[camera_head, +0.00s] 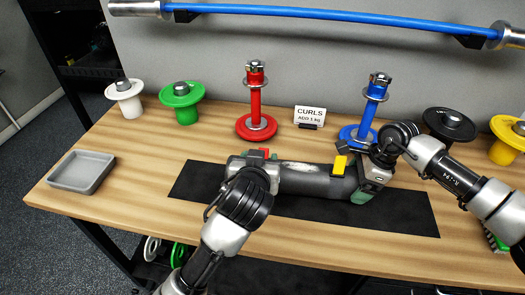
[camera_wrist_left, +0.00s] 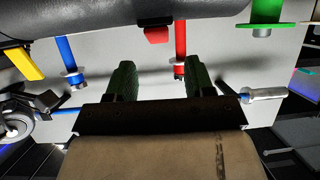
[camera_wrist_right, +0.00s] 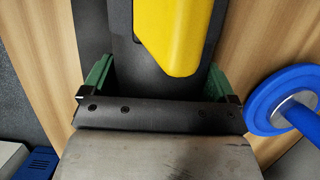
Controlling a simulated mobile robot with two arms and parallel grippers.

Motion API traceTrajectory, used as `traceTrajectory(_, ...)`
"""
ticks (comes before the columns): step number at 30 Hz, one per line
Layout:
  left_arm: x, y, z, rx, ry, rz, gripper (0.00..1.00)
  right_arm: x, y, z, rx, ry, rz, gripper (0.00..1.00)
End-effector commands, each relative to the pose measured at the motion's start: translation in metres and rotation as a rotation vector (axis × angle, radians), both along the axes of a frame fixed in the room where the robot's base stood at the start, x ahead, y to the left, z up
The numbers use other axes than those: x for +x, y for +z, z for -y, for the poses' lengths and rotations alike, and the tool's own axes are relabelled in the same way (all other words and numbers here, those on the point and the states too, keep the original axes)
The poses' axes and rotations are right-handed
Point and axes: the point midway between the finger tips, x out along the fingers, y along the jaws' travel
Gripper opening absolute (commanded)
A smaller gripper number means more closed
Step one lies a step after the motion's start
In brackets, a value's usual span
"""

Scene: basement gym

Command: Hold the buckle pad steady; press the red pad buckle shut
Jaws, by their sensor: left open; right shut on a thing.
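The buckle pad (camera_head: 305,181), a dark grey padded roll, lies lengthwise on the black mat (camera_head: 408,212). Its red buckle (camera_wrist_left: 157,35) is near the left end, largely behind my left gripper in the head view. A yellow buckle (camera_head: 340,165) sits near the right end. My left gripper (camera_wrist_left: 155,75) is open and empty, its green fingers pointing at the red buckle with a gap between. I cannot tell whether the buckle is shut. My right gripper (camera_wrist_right: 155,78) is shut on the pad's right end, one finger on each side, beside the yellow buckle (camera_wrist_right: 172,35).
Behind the pad stand a red post (camera_head: 255,100), a blue post (camera_head: 374,105) and a CURLS sign (camera_head: 310,115). White, green, black and yellow plates line the back of the table. A grey tray (camera_head: 82,171) stands at left. Table between tray and mat is clear.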

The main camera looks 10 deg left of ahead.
Motion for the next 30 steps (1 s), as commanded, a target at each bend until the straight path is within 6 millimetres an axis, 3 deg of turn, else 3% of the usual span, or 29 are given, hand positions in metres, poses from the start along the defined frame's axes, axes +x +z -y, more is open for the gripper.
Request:
traceTrajectory(1,0.01,-0.005,-0.001,0.003,0.001,0.0,0.53,-0.004,-0.01,0.002,-0.011,-0.001,-0.016,0.57)
traceTrajectory(9,0.046,-0.02,-0.002,0.0,0.0,-0.001,0.53,-0.004,-0.01,0.002,-0.011,-0.003,-0.015,0.57)
traceTrajectory(21,0.055,-0.024,-0.003,-0.002,0.0,-0.001,0.53,-0.004,-0.01,0.002,-0.011,-0.003,-0.015,0.57)
traceTrajectory(23,0.055,-0.024,-0.003,-0.002,0.0,-0.001,0.47,-0.004,-0.01,0.002,-0.011,-0.003,-0.015,0.57)
traceTrajectory(30,0.054,-0.024,-0.003,-0.001,0.0,-0.001,0.1,-0.004,-0.01,0.002,-0.011,-0.003,-0.015,0.57)
